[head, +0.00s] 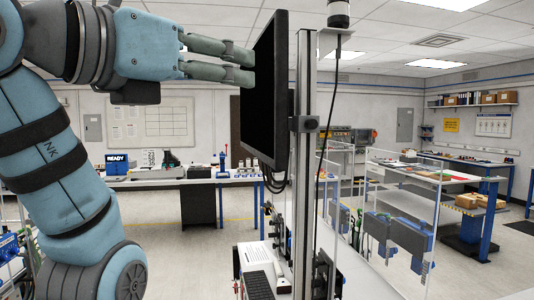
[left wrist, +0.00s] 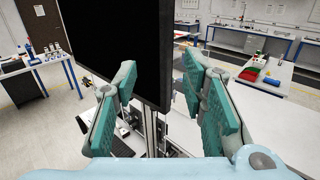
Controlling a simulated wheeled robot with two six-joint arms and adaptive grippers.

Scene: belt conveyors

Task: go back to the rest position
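My left gripper (head: 248,67) is raised high at the upper left of the head view, its two pale green fingers pointing right at the black monitor (head: 266,92). The fingertips appear beside the monitor's left edge; I cannot tell whether they touch it. In the left wrist view, the fingers of the left gripper (left wrist: 158,72) stand apart with nothing held between them. The monitor (left wrist: 115,40) fills the upper middle there, beyond the fingers. My right gripper is in neither view.
The monitor is mounted on a metal post (head: 303,150) with a hanging cable. A white workbench (head: 170,181) with tools stands behind. Open floor (head: 215,233) lies between.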

